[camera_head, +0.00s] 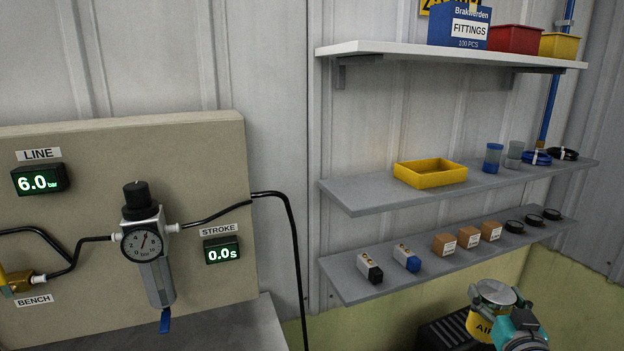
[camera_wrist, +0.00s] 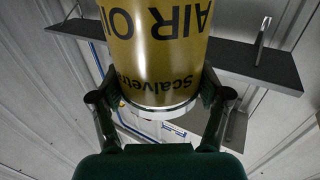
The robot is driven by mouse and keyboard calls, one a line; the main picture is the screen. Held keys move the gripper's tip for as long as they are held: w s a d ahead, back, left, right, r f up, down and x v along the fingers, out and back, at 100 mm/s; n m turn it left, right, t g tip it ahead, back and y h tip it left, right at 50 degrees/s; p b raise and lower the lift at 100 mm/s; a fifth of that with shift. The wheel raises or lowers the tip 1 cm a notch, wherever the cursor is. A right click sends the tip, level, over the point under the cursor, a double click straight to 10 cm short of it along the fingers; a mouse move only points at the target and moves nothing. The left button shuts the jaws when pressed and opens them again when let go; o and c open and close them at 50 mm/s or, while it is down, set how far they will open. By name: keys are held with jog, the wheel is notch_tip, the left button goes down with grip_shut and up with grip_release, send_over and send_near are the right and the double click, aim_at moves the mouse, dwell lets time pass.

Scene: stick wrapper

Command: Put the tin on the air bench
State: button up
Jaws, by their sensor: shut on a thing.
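The tin is a yellow can with a silver rim and black lettering that reads AIR OIL. In the wrist view the tin (camera_wrist: 155,50) fills the upper middle, between the two fingers of my gripper (camera_wrist: 160,105), which is shut on it. In the head view the tin (camera_head: 482,326) is at the lower right, its silver lid upward, with my gripper (camera_head: 520,325) on its right side. The air bench is at the lower left: a grey top (camera_head: 245,330) below a beige panel (camera_head: 100,160). The tin is well to the right of the bench and apart from it.
Wall shelves hold a yellow tray (camera_head: 430,173), several small boxes (camera_head: 468,238) and black rings, above and left of the tin. A regulator (camera_head: 150,250) hangs low over the bench. A black hose (camera_head: 290,220) runs down beside the bench. A dark ribbed object (camera_head: 440,333) is left of the tin.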

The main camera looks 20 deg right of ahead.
jog(key=w+a+f+n+y, duration=0.1)
jog(key=w+a+f, duration=0.35)
jog(key=f, duration=0.35)
jog(key=w+a+f+t+y, duration=0.1)
jog(key=w+a+f, duration=0.2)
jog(key=a+f, duration=0.35)
jog(key=w+a+f+n+y, duration=0.1)
jog(key=w+a+f, duration=0.25)
jog(key=f, duration=0.55)
jog(key=s+a+f+n+y, duration=0.1)
jog(key=s+a+f+y, duration=0.1)
jog(key=a+f, duration=0.7)
jog(key=s+a+f+n+t+y, duration=0.1)
jog(key=s+a+f+n+y, duration=0.1)
jog(key=s+a+f, duration=0.3)
jog(key=a+f+y, duration=0.1)
jog(key=a+f, duration=0.3)
jog(key=f, duration=0.3)
jog(key=shift+f+n, duration=0.3)
